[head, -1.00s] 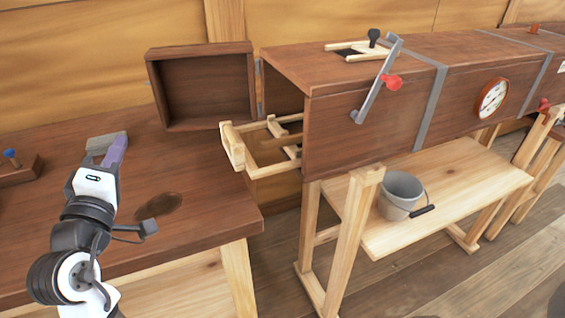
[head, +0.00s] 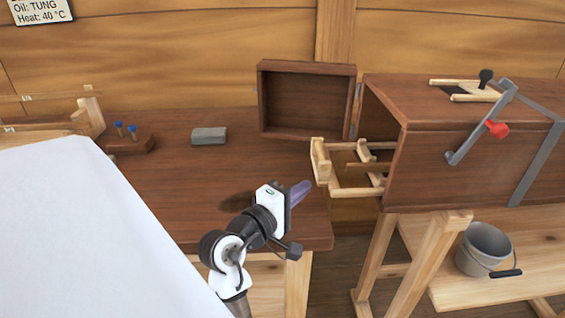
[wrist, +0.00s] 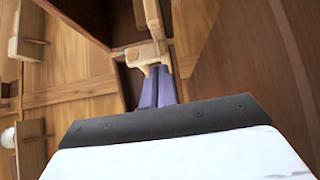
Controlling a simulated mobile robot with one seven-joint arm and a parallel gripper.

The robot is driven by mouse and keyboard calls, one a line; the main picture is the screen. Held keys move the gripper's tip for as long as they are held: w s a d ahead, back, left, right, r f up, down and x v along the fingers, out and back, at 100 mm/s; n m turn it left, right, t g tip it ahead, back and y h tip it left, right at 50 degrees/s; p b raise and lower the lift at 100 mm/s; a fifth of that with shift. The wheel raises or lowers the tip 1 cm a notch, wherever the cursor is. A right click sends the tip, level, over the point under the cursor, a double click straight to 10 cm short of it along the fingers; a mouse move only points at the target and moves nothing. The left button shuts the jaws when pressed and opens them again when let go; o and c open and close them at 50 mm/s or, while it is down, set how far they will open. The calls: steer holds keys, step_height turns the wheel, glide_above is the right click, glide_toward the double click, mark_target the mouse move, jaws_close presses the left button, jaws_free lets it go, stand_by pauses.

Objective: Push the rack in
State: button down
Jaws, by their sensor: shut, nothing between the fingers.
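The light wooden rack (head: 348,172) sticks out of the open left end of the long brown wooden box (head: 450,160). Its crosspiece end is outermost, and the rest runs inside, out of sight. My gripper (head: 304,187) has purple fingers pressed together with nothing held. It is just left of and a little below the rack's outer end in the head view. In the wrist view my fingers (wrist: 158,75) point at the pale rack end (wrist: 145,55), very near it; I cannot tell whether they touch.
The box's dark door (head: 305,100) stands swung open at its left end. A brown bench (head: 180,180) bears a grey block (head: 209,136) and a small holder with blue-topped pegs (head: 128,142). A grey bucket (head: 485,250) stands on the trestle shelf below the box.

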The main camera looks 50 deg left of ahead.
mark_target(360, 192)
steer(key=shift+w+d, duration=1.25)
steer(key=w+d+p, duration=0.2)
steer(key=w+d, duration=0.1)
steer(key=w+d+p, duration=0.2)
steer(key=w+d, duration=0.1)
steer(key=w, duration=0.1)
steer(key=shift+w+d, duration=0.3)
